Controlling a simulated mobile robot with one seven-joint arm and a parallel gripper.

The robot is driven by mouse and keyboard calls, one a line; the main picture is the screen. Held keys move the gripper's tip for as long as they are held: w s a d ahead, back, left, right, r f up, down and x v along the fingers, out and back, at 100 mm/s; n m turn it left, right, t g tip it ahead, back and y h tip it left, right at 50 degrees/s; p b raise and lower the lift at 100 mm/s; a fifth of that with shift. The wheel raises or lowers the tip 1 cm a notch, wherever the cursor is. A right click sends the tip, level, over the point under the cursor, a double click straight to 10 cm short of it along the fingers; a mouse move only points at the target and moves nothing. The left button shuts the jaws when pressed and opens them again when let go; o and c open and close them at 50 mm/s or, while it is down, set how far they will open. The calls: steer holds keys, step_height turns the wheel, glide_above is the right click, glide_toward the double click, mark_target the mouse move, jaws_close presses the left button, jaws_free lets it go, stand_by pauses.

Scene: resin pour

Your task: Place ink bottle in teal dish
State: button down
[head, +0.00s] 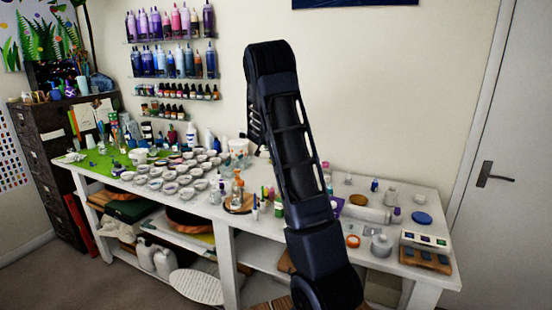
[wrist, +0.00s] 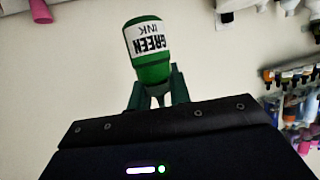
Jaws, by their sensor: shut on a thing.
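A green ink bottle (wrist: 148,68) with a white label reading "GREEN INK" shows in the wrist view, its lettering upside down in the picture. My gripper (wrist: 157,97) is shut on its narrow white end, between two dark green fingers. The bottle is held up, with only plain wall close behind it. In the head view my raised arm hides the gripper and the bottle. I cannot pick out the teal dish with certainty in either view. Many small pale cups (head: 155,183) stand on the left half of the bench.
The white bench (head: 340,232) runs along the wall, crowded with jars and bottles. A blue disc (head: 421,218) and a wood-based device with small displays (head: 425,240) are at its right end. Shelves of bottles (head: 172,60) hang on the wall. A door is at right.

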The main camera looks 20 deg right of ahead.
steer(key=s+d+r+m+g+h, duration=0.25)
steer(key=d+m+g+h, duration=0.2)
steer(key=d, duration=0.45)
steer(key=s+d+f+m+g+h, duration=0.1)
steer(key=s+d+m+g+h, duration=0.1)
steer(key=s+d+m+g, duration=0.5)
steer(key=shift+m+g, duration=0.25)
steer(key=shift+m, duration=0.2)
steer(key=f, duration=1.3)
steer(key=a+f, duration=0.1)
steer(key=f, duration=0.6)
steer(key=shift+s, duration=0.3)
steer(key=shift+f, duration=0.15)
steer(key=c, duration=1.3)
jaws_free()
